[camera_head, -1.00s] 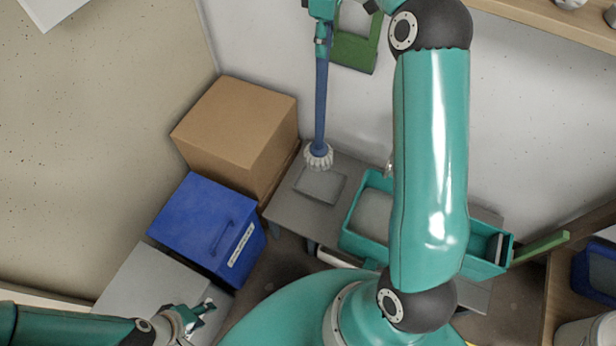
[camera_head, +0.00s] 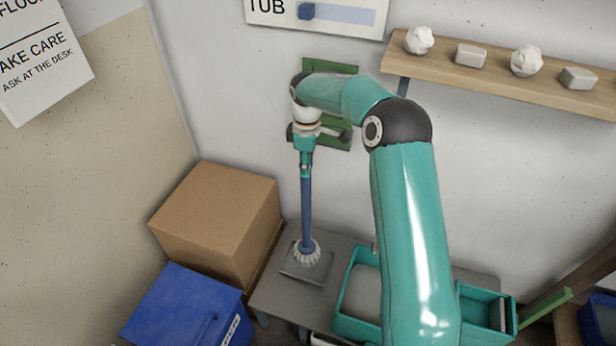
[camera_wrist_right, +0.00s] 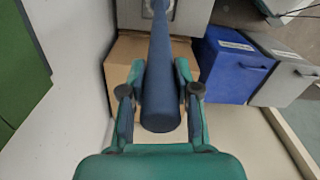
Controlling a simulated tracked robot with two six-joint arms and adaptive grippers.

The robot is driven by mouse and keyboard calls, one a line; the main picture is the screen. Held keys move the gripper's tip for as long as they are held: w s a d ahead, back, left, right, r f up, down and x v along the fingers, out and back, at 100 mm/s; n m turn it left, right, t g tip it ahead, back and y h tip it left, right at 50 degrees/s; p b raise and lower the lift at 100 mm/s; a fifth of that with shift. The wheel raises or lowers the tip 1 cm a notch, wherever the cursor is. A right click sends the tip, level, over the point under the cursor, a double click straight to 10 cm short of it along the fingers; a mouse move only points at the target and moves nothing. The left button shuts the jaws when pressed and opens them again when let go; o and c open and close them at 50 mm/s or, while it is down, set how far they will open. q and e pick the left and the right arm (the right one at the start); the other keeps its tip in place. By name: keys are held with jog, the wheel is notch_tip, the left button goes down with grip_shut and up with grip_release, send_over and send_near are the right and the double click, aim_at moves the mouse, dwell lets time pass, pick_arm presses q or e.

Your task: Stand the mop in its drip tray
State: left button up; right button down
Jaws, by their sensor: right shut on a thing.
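The mop has a blue handle (camera_head: 307,205) and a pale stringy head (camera_head: 307,252). It is close to upright, and its head appears over the grey drip tray (camera_head: 292,273) on the grey table. I cannot tell whether the head touches the tray floor. My right gripper (camera_head: 304,150) is shut on the upper part of the handle. In the right wrist view, the fingers of my right gripper (camera_wrist_right: 159,88) lie on both sides of the thick blue handle (camera_wrist_right: 160,100). My left gripper is out of view.
A cardboard box (camera_head: 215,215) and a blue bin (camera_head: 185,305) stand left of the table. A teal tub (camera_head: 353,325) is to the tray's right, partly hidden by my right arm. A wooden shelf (camera_head: 490,80) and a green wall piece (camera_head: 333,68) are behind.

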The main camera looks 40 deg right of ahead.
jog(key=shift+f, duration=2.25)
jog(key=c, duration=0.8)
grip_release()
jog(key=shift+c, duration=0.2)
notch_tip(320, 180, up, 12)
jog(key=shift+r, duration=0.1)
jog(key=shift+s, duration=0.1)
